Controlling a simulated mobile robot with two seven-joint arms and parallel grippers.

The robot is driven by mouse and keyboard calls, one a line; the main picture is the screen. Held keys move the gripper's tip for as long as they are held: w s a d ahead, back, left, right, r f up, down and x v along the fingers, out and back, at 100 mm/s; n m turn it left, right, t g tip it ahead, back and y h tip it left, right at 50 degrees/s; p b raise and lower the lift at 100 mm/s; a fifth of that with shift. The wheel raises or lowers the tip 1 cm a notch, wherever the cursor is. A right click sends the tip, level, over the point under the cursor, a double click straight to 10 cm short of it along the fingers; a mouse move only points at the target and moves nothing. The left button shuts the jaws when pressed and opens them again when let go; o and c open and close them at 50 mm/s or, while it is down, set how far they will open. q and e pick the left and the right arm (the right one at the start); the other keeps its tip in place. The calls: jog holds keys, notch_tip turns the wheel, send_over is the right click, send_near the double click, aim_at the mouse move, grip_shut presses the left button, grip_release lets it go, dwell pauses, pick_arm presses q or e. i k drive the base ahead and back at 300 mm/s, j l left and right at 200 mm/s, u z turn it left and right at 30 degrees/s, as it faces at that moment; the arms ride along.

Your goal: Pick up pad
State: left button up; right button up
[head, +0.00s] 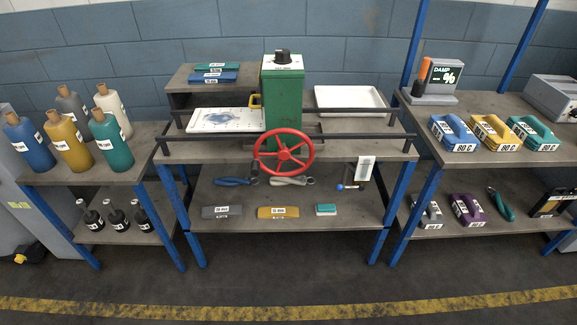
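No single thing is marked as the pad, and I cannot tell which one it is. Flat labelled pieces lie on the middle bench: a teal one (217,67) and a blue one (214,78) on the raised left shelf. On its lower shelf lie a grey one (222,212), a yellow one (278,213) and a small teal-and-white block (326,210). Neither of my grippers is in view.
A green press column (283,100) with a red handwheel (284,152) stands mid-bench, a white tray (350,98) to its right. Bottles (70,145) fill the left stand. Handled blocks (494,134) sit on the right bench (470,182). The floor in front is clear.

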aim_at(325, 208)
jog(key=i+l, duration=0.35)
jog(key=i, duration=0.15)
jog(key=i+l, duration=0.35)
jog(key=i+u, duration=0.05)
jog(key=i, duration=0.1)
